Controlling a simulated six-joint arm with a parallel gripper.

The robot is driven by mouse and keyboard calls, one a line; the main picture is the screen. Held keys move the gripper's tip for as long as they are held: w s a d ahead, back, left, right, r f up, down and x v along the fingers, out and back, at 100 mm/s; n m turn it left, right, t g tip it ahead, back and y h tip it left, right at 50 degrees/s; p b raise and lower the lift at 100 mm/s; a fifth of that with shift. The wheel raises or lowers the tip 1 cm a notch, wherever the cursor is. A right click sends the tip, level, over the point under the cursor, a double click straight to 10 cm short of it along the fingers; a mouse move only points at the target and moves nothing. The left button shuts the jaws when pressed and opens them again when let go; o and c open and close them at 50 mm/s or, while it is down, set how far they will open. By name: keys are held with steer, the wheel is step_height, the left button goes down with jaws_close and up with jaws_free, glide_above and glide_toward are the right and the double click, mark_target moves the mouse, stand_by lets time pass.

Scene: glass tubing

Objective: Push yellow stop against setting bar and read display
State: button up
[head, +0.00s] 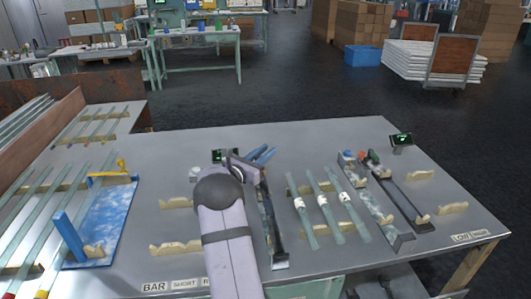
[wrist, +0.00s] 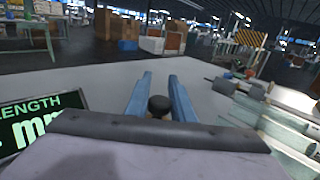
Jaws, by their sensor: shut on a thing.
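My gripper (head: 264,155) reaches over the far end of the middle gauge, and its blue fingers also show in the wrist view (wrist: 160,90). They are shut on a black round knob (wrist: 158,103) with a small tan part below it. My arm hides most of that gauge; its dark rail (head: 274,232) runs toward the front edge. No yellow stop shows clearly there, and I cannot make out the setting bar. The gauge's display (head: 219,156) is partly hidden; in the wrist view the display (wrist: 38,128) reads LENGTH and mm, its digits cut off.
A blue board (head: 108,220) with a yellow part (head: 121,165) stands left. Several glass tubes (head: 322,200) with white bands lie right of my arm. Beyond are two rails (head: 400,197) and another display (head: 401,140). The cradle (head: 175,248) by the BAR label is empty.

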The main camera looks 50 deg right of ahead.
steer(key=s+a+b, duration=0.1)
steer(key=s+a, duration=0.2)
steer(key=shift+s+a+f, duration=0.15)
steer(key=shift+s+a, duration=0.15)
steer(key=shift+o, duration=0.3)
steer(key=shift+s+a+f+b, duration=0.15)
steer(key=shift+s+a+b, duration=0.05)
steer(key=shift+b, duration=0.15)
steer(key=o, duration=0.3)
steer(key=shift+s+a, duration=0.15)
steer(key=shift+s, duration=0.2)
steer(key=o, duration=0.4)
steer(key=shift+s+a, duration=0.1)
steer(key=shift+a, duration=0.1)
steer(key=shift+a, duration=0.25)
steer(key=shift+a+r+b, duration=0.2)
steer(key=shift+a+b, duration=0.15)
steer(key=shift+a, duration=2.95)
